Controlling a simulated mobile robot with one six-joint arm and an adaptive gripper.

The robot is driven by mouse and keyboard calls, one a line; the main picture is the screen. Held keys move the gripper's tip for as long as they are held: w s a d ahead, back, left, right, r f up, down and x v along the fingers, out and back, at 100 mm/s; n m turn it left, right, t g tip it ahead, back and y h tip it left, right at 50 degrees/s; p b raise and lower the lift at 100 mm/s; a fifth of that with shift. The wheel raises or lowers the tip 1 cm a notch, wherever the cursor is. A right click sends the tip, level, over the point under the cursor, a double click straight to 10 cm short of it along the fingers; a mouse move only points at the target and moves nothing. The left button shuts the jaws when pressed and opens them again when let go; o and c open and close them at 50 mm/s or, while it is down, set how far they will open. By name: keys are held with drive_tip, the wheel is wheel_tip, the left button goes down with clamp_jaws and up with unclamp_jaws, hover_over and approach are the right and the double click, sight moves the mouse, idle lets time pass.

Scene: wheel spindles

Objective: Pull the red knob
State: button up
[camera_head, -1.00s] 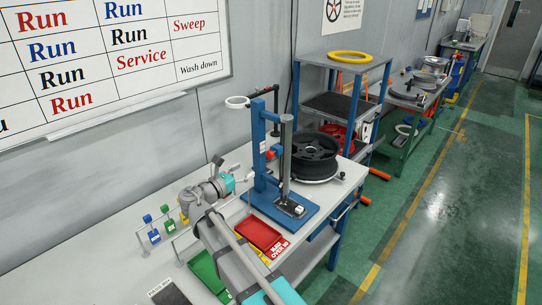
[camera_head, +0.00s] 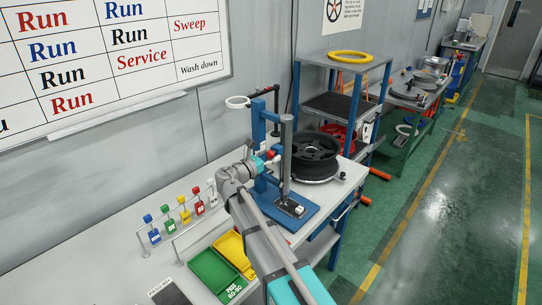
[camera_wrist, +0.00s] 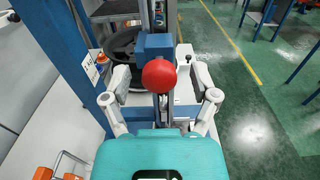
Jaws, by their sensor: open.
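The red knob (camera_wrist: 159,76) is a round ball on the front of a blue block (camera_wrist: 154,44) on the blue upright stand. It shows in the middle of the wrist view, and as a small red spot in the head view (camera_head: 269,154). My gripper (camera_wrist: 160,88) is open, with one pale finger on each side of the knob. Gaps show between the fingers and the ball, so no contact is visible. In the head view my gripper (camera_head: 264,158) is beside the stand (camera_head: 258,130), and my wrist hides part of it.
The stand's blue base (camera_head: 290,216) sits on the bench. A black wheel (camera_head: 316,146) lies behind it. Green (camera_head: 212,268) and yellow (camera_head: 232,247) trays lie in front, and several coloured tags hang on a rack at the left. A blue-framed shelf (camera_head: 330,104) stands beyond.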

drive_tip(key=shift+w+d, duration=0.1)
clamp_jaws()
drive_tip(key=shift+v, duration=0.95)
unclamp_jaws()
idle(0.3)
drive_tip(key=v, duration=1.2)
idle(0.3)
